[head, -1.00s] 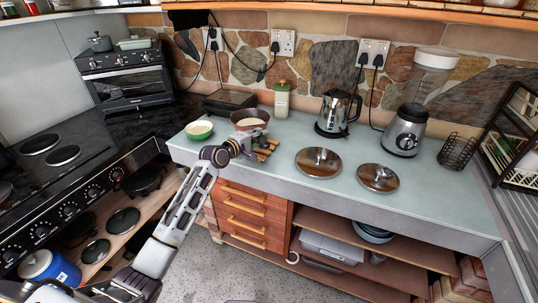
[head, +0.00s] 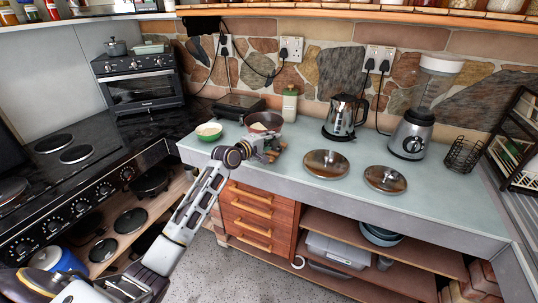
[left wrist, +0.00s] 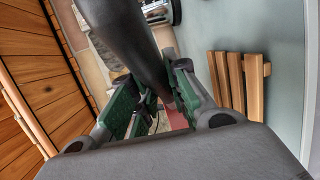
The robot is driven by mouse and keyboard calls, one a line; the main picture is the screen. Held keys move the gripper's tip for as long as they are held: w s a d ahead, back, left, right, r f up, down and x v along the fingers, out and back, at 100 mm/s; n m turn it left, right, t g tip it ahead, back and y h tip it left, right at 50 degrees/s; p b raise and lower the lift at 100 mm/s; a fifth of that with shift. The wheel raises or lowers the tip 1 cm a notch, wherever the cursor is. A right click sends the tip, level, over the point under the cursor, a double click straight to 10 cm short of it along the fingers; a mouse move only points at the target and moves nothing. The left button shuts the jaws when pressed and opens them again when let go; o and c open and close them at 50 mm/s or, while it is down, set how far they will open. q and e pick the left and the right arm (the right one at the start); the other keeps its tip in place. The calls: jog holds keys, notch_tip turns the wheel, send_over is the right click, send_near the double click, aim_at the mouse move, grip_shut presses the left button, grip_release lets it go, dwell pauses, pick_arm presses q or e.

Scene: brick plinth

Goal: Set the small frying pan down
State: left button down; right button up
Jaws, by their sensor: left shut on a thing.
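My left gripper (head: 268,146) is over the front part of the counter, above the drawers. It is shut on the dark handle (left wrist: 143,42) that runs between its fingers in the left wrist view. The gripper hides part of the slatted wooden trivet (head: 281,153), which lies clear to the right of the fingers in the left wrist view (left wrist: 236,80). My right gripper is not in view.
A green bowl (head: 209,132) stands left of the pan, and a pale bottle (head: 290,104) behind it. A kettle (head: 344,116) and blender (head: 411,133) stand behind.

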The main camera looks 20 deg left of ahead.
pick_arm(q)
notch_tip(320, 180, down, 8)
jog(key=shift+r+b, duration=0.25)
jog(key=shift+b, duration=0.1)
jog(key=shift+f, duration=0.85)
jog(key=c, duration=1.4)
grip_release()
jog(key=shift+c, duration=0.2)
jog(key=shift+o, duration=0.3)
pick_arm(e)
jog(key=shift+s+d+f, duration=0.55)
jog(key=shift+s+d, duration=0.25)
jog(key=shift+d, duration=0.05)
